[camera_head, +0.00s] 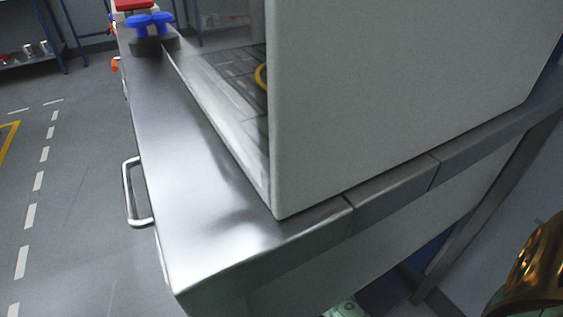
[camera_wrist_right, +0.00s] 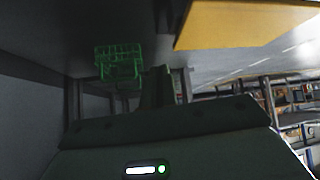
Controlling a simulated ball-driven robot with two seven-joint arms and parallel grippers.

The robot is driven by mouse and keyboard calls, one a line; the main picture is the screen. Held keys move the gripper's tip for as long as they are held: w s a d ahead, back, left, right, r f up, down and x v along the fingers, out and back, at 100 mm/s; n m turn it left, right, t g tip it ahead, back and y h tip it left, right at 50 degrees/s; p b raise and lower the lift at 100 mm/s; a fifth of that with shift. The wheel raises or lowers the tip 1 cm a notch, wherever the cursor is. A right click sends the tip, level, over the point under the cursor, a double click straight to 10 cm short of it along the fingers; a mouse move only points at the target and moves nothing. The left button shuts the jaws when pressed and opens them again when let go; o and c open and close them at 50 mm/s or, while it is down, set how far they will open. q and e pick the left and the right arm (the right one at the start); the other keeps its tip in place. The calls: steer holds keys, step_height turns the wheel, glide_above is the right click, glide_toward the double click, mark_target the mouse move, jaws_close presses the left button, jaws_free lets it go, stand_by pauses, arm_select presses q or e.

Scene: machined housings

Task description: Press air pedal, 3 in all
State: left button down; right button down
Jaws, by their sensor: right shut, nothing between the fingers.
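No air pedal can be made out with certainty. In the right wrist view a flat yellow surface (camera_wrist_right: 245,24) fills the upper right, close to the camera; I cannot tell what it belongs to. My right gripper (camera_wrist_right: 158,84) shows in that view as dark fingers close together above its dark body. It is shut and empty, below the yellow surface in the picture and apart from it as far as I can see. My left gripper is in neither view.
In the head view a steel worktop (camera_head: 190,150) carries a large grey housing (camera_head: 400,90). Blue knobs (camera_head: 150,22) stand at its far end. A handle (camera_head: 130,192) sticks out at its left side. A green crate (camera_wrist_right: 118,62) shows in the wrist view. Open floor (camera_head: 75,200) lies left.

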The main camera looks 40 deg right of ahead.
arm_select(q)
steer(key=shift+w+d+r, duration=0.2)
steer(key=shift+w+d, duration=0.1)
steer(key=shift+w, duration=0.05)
arm_select(e)
steer(key=shift+w+a+f, duration=0.1)
steer(key=shift+a+f, duration=0.3)
steer(key=shift+f, duration=0.3)
steer(key=shift+w+a+f, duration=0.1)
steer(key=shift+a+f, duration=0.25)
steer(key=shift+f, duration=0.3)
stand_by(0.7)
steer(key=shift+a+f, duration=0.2)
steer(key=shift+f, duration=0.15)
